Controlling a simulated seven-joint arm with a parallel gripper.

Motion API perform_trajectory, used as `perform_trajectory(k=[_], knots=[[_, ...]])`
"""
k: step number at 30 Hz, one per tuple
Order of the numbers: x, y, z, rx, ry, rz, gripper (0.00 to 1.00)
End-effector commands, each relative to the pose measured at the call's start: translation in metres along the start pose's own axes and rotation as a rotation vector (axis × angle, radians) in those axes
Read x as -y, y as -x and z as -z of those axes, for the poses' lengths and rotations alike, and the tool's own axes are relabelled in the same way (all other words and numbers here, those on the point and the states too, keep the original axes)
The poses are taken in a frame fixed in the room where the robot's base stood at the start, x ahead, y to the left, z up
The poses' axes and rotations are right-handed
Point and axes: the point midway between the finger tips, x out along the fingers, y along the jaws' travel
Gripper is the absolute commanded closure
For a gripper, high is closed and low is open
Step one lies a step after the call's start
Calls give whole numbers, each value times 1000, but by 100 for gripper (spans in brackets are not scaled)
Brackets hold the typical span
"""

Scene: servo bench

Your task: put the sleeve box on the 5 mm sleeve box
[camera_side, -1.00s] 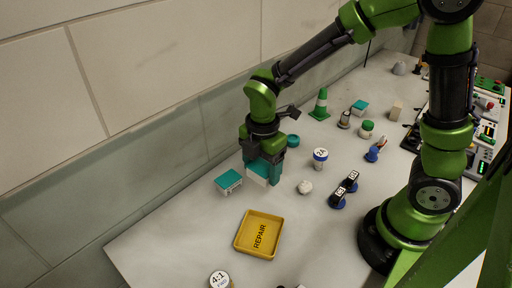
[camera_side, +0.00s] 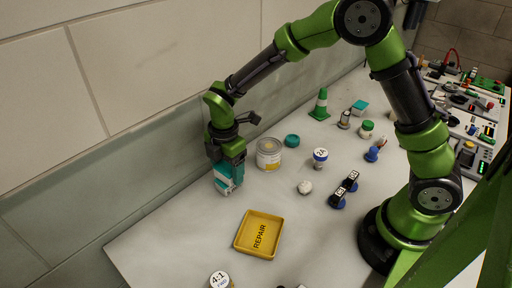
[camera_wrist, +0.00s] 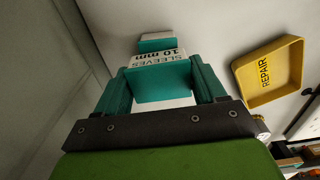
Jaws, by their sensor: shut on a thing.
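My gripper (camera_side: 228,167) is shut on a teal-and-white sleeve box (camera_wrist: 158,60) whose label reads "SLEEVES 10 mm". In the wrist view the teal fingers (camera_wrist: 163,82) press on both its sides. In the side view the held box (camera_side: 225,173) is right over the other teal-lidded sleeve box (camera_side: 224,188), which is partly hidden under it. That lower box also shows in the wrist view (camera_wrist: 157,44), beyond the held one; its label cannot be read. I cannot tell whether the two boxes touch.
A yellow REPAIR tray (camera_side: 240,243) lies to the right and in front. The wall (camera_side: 120,170) is close on the left.

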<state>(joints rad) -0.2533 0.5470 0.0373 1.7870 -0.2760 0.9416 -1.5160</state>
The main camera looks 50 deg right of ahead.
Motion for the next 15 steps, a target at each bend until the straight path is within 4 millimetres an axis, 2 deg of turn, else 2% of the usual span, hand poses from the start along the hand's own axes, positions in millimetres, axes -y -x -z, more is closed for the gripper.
perform_trajectory(k=[5,6,11,15], knots=[[0,-3,0,0,-1,1,60],[0,-3,0,0,-1,1,27],[0,-3,0,0,-1,1,5],[0,-3,0,0,0,0,5]])
